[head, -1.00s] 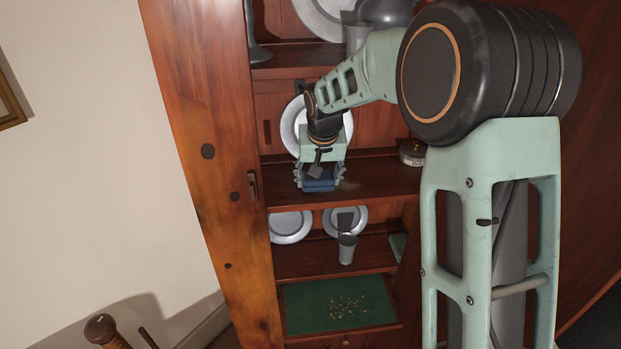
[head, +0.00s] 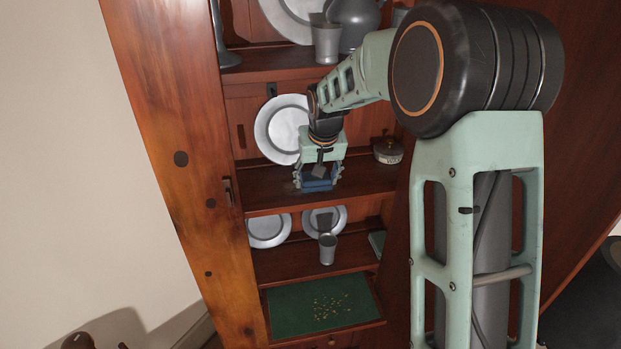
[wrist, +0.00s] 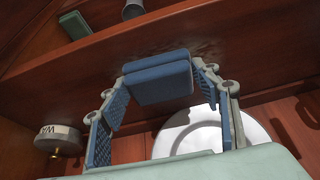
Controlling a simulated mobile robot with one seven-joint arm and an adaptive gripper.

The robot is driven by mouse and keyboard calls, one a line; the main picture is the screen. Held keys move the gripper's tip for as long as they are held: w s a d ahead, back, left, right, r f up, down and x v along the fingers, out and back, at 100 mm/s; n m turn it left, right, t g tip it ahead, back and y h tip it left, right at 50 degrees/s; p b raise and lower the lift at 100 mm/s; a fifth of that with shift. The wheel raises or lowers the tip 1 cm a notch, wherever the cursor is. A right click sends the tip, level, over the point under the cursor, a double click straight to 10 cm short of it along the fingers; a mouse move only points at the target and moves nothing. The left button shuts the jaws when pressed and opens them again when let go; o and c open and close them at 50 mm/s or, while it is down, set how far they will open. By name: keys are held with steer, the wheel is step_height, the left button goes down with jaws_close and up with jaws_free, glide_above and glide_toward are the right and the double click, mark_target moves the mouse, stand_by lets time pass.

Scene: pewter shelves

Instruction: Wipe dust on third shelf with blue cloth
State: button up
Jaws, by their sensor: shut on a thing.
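My gripper (head: 318,182) is shut on a folded blue cloth (wrist: 158,80), which shows between the blue finger pads in the wrist view. In the head view the cloth (head: 317,185) is low over the front part of a brown wooden shelf (head: 270,190). It is at or just above the board; I cannot tell whether it presses on it. A faint pale smudge of dust (wrist: 205,47) lies on the board beside the cloth in the wrist view. The board under the cloth is hidden.
A pewter plate (head: 280,128) leans at the back of this shelf, left of my gripper. A round lidded tin (head: 388,151) stands to the right. Below are plates, a cup (head: 327,248) and a green panel (head: 295,312) with crumbs. A cup (head: 326,45) stands above.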

mark_target(284, 189)
steer(key=shift+w+d, duration=0.25)
steer(key=shift+d, duration=1.3)
steer(key=shift+w+d, duration=0.2)
steer(key=shift+d, duration=1.35)
steer(key=shift+s+a, duration=0.15)
steer(key=shift+a, duration=0.8)
steer(key=shift+s+a, duration=0.1)
steer(key=shift+a, duration=0.85)
steer(key=shift+s+a+f+b, duration=0.15)
steer(key=shift+a+b, duration=0.1)
steer(key=shift+a, duration=0.55)
steer(key=shift+s+a+b, duration=0.2)
steer(key=shift+a+b, duration=0.1)
steer(key=shift+a, duration=0.55)
steer(key=shift+s+a+f+b, duration=0.15)
steer(key=shift+a+b, duration=0.1)
steer(key=shift+a, duration=0.55)
steer(key=shift+s+a+r+b, duration=0.15)
steer(key=shift+s+a+b, duration=0.05)
steer(key=shift+a, duration=1.25)
steer(key=shift+s+a+r+b, duration=0.1)
steer(key=shift+s+a+b, duration=0.05)
steer(key=shift+a, duration=1.25)
steer(key=shift+w, duration=0.1)
steer(key=shift+d, duration=0.15)
